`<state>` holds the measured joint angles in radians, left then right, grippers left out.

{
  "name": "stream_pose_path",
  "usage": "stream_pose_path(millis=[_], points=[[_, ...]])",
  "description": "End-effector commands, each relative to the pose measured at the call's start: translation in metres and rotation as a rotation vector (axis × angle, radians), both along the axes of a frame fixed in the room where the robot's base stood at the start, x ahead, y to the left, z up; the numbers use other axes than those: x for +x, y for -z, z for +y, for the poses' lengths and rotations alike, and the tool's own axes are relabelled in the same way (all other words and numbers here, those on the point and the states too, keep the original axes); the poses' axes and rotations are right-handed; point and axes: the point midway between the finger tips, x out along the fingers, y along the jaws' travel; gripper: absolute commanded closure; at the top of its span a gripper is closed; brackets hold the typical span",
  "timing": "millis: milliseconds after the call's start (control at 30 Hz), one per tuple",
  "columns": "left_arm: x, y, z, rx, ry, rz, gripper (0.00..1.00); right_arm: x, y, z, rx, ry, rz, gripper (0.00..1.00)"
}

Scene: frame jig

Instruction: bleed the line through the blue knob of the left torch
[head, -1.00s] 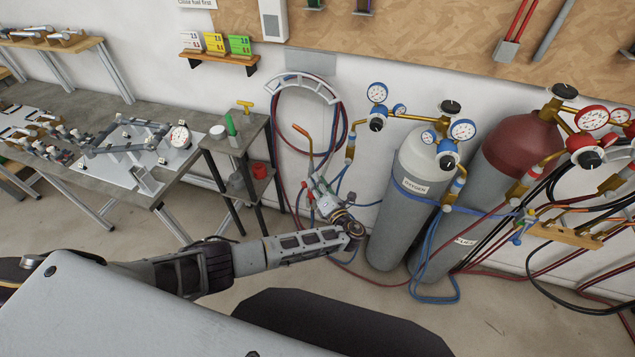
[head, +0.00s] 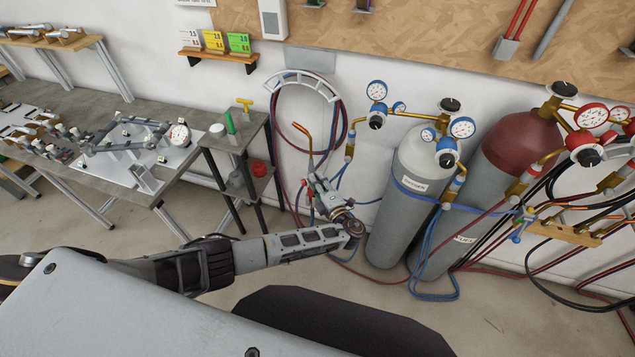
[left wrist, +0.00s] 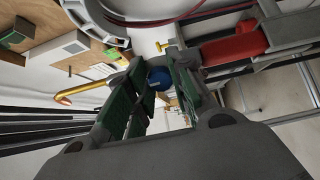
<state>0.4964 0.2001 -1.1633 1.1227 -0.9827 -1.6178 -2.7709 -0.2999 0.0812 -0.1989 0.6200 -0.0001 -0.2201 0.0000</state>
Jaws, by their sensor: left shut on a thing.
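The left torch, with its copper tip (head: 304,138) pointing up, stands at the wall below the hose ring. In the left wrist view the copper tip (left wrist: 82,91) shows at the left. My left gripper (head: 316,184) is at the torch body and hides much of it. In the left wrist view the blue knob (left wrist: 158,78) sits between the green-padded fingers of this gripper (left wrist: 158,92), which is shut on it. In the head view the blue knob cannot be made out behind the gripper. My right gripper is not in view.
The grey oxygen cylinder (head: 417,160) and the red-topped cylinder (head: 520,145) stand right of the gripper, with gauges and hoses. A small stand (head: 239,140) is to its left. A workbench (head: 75,95) with a jig is further left. Blue hoses (head: 437,292) hang low in front of the cylinders.

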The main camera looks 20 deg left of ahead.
Motion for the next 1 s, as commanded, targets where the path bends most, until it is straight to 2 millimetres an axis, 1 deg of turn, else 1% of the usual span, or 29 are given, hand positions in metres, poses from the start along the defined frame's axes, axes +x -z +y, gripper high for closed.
stream_pose_path(millis=[200,533,567,700,733,1000], points=[[-0.0001,0.0006,0.0001,0.022,0.0,0.021,1.0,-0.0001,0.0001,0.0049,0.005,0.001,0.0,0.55],[-0.0002,0.0007,0.0002,0.023,0.0,0.022,1.0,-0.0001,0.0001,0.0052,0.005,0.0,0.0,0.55],[-0.0002,0.0007,0.0002,0.022,0.0,0.022,0.76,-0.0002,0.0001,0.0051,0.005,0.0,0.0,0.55],[-0.0002,0.0007,0.0002,0.022,0.0,0.022,0.58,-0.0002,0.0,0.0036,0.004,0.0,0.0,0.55],[-0.0002,0.0006,0.0002,0.022,0.0,0.022,0.56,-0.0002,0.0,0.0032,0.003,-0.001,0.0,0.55],[-0.0002,0.0004,0.0001,0.022,0.0,0.02,0.56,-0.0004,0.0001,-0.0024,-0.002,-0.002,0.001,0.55]])
